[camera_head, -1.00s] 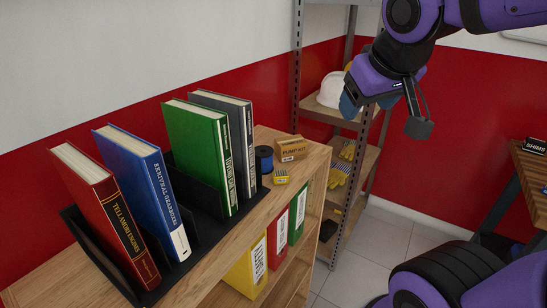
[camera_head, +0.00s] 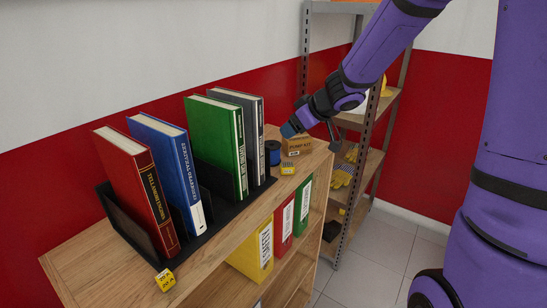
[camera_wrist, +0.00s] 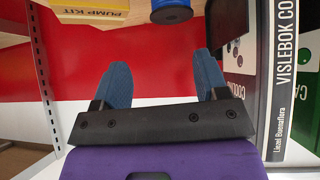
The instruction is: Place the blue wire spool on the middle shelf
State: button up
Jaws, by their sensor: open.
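The blue wire spool (camera_head: 272,153) stands on top of the wooden bookcase (camera_head: 222,238), beside the dark book holder. It also shows at the top edge of the wrist view (camera_wrist: 172,13), partly cut off. My gripper (camera_head: 290,130) is just above and beside the spool, near the pump kit box. In the wrist view my gripper (camera_wrist: 164,72) has its two blue fingers apart with nothing between them; the spool lies beyond the fingertips. The metal rack behind has a middle shelf (camera_head: 386,104) at helmet height, partly hidden by my arm, and a lower shelf with gloves.
A small yellow box (camera_head: 288,169) lies in front. Red, blue, green (camera_head: 214,145) and grey books stand left of the spool. A rack post (camera_head: 365,150) rises behind the bookcase's right end.

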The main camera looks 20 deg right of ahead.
aim_at(275, 145)
jog(key=shift+g+y, duration=0.3)
jog(key=shift+g, duration=0.1)
jog(key=x, duration=0.8)
jog(key=s+x, duration=0.1)
jog(key=x, duration=0.2)
jog(key=shift+w+a+f, duration=0.2)
jog(key=shift+a+f, duration=0.1)
jog(key=shift+f, duration=0.35)
jog(key=c, duration=0.7)
jog(key=shift+r, duration=0.1)
jog(key=shift+c, duration=0.2)
